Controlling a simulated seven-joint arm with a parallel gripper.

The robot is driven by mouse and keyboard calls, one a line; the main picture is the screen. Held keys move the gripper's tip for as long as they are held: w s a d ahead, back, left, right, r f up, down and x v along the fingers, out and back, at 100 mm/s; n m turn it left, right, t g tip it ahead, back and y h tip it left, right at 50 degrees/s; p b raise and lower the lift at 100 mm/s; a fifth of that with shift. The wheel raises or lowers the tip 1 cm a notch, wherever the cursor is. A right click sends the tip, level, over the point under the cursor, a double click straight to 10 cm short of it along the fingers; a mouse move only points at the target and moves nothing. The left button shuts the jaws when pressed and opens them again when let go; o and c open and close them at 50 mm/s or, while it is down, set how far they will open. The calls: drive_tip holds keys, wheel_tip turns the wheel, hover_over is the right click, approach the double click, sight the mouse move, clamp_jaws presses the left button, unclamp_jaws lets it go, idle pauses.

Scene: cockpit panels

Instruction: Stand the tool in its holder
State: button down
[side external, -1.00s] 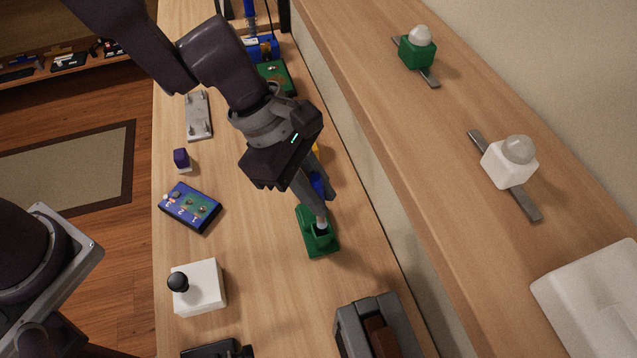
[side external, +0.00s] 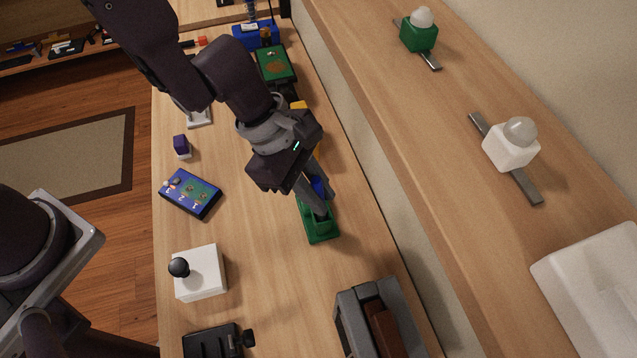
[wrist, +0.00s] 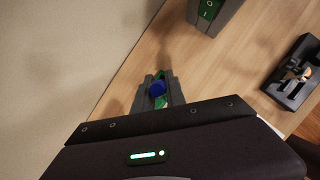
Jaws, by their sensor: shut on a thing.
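The tool, with a blue handle (side external: 318,187), is upright or nearly so above the green holder (side external: 322,235) on the bench. My gripper (side external: 317,203) is shut on the tool, with its fingers pointing down just above the holder. The fingers hide the tool's lower end, so I cannot tell how deep it sits in the holder. In the wrist view the round blue end of the handle (wrist: 157,88) shows between the fingers, with bits of green around it.
A white box with a black knob (side external: 200,272) and a blue panel (side external: 190,193) stand to the left. A grey switch housing (side external: 378,320) is in front. The wall and raised shelf (side external: 440,130) run close on the right. Bench between is clear.

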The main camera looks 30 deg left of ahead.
drive_tip(key=shift+f, duration=1)
drive_tip(key=c, duration=1.3)
unclamp_jaws()
drive_tip(key=shift+f, duration=0.1)
drive_tip(key=v, duration=0.7)
